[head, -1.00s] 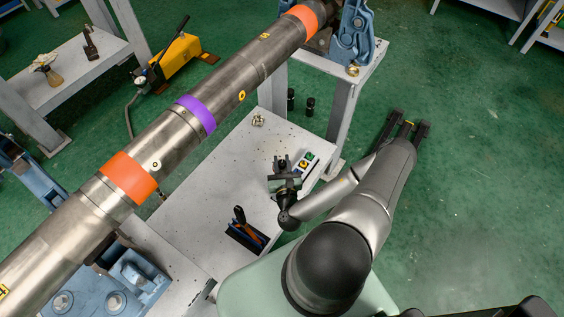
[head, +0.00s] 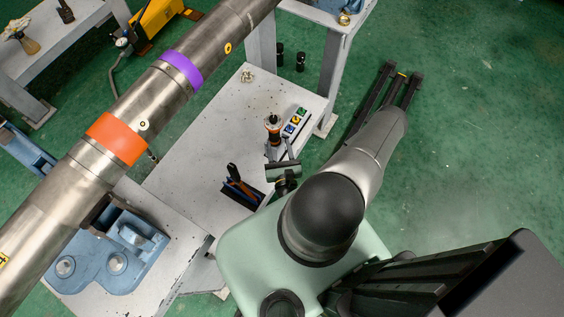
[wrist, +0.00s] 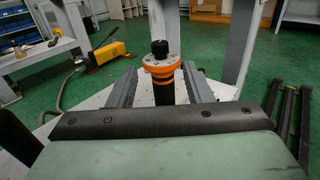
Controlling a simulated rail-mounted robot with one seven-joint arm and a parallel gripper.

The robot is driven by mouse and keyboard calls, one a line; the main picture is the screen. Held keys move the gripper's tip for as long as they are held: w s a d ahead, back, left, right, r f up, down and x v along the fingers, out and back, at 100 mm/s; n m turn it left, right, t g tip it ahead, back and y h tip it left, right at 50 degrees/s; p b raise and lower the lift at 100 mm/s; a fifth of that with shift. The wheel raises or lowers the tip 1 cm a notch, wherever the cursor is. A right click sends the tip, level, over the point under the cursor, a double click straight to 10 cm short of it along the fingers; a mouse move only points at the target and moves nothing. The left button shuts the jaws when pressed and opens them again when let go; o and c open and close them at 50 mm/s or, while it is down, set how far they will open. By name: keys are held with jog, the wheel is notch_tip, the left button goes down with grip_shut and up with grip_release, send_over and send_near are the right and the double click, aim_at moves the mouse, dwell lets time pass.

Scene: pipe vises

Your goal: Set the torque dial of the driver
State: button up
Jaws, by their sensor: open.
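The driver (head: 273,124) stands upright on the white workbench, with a black body, an orange band and a dark top. In the wrist view the driver (wrist: 160,95) shows an orange ring (wrist: 161,67) under a light marked collar and a black knob (wrist: 160,48). The marks are too small to read. My gripper (head: 281,148) is open and low over the bench, its fingers pointing at the driver. In the wrist view the driver appears between the fingertips of my gripper (wrist: 160,80), with a gap on each side. The driver's lower end is hidden in the wrist view.
A button box (head: 295,122) stands right of the driver. A dark holder with an orange-handled tool (head: 238,190) lies left of my gripper. A large steel pipe (head: 140,105) with orange and purple bands crosses at left, above a blue vise (head: 105,250). A yellow pump (head: 150,25) is on the floor.

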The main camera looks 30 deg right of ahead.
jog(key=v, duration=0.5)
jog(key=shift+s+a, duration=0.1)
jog(key=shift+s, duration=0.25)
